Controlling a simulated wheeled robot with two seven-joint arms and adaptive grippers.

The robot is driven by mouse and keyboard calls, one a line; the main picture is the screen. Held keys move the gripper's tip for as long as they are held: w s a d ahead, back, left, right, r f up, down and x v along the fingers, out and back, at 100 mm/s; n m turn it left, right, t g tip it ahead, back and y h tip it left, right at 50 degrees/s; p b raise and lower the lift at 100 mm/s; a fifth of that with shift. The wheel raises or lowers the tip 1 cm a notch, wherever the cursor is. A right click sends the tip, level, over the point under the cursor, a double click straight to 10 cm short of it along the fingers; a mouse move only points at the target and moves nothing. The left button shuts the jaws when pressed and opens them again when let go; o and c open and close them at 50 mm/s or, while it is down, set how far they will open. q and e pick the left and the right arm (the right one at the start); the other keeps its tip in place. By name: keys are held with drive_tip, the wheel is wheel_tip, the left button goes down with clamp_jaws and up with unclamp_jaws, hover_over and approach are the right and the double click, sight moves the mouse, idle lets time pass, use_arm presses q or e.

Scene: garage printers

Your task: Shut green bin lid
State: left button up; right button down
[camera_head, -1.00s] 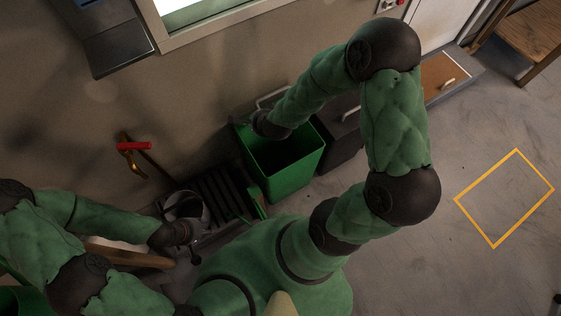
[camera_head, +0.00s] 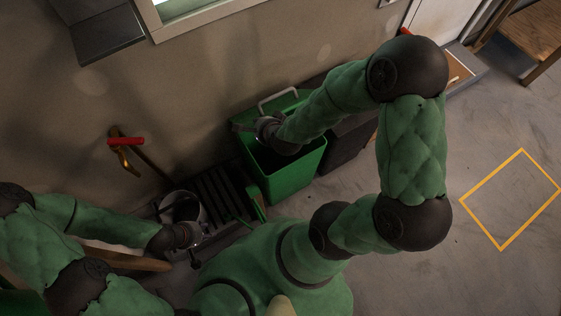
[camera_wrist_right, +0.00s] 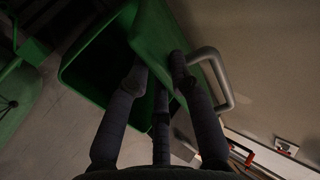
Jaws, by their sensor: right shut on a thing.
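The green bin (camera_head: 292,178) stands on the floor by the wall in the head view, its dark inside partly showing. Its green lid (camera_head: 288,104) is raised at the wall side, with a grey bar handle (camera_head: 278,96). My right gripper (camera_head: 260,130) is over the bin mouth. In the right wrist view, the right gripper's fingers (camera_wrist_right: 157,75) close on the edge of the green lid (camera_wrist_right: 155,32), with the handle (camera_wrist_right: 222,78) beside them. My left gripper (camera_head: 194,245) is low at the left, near a grey bucket; its fingertips are too small and dark to read.
The grey bucket (camera_head: 183,207) and a dark slatted rack (camera_head: 219,190) are left of the bin. A dark box (camera_head: 345,148) stands close on its right. A red-handled tool (camera_head: 125,141) is at the wall. Open floor lies right, with a yellow outline (camera_head: 510,200).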

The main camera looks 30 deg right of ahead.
drive_tip(key=shift+s+f+t, duration=0.6)
drive_tip(key=shift+s+f, duration=0.45)
drive_tip(key=shift+f, duration=0.1)
drive_tip(key=c, duration=1)
unclamp_jaws()
drive_tip(key=shift+v, duration=5.95)
drive_tip(key=shift+a, duration=0.15)
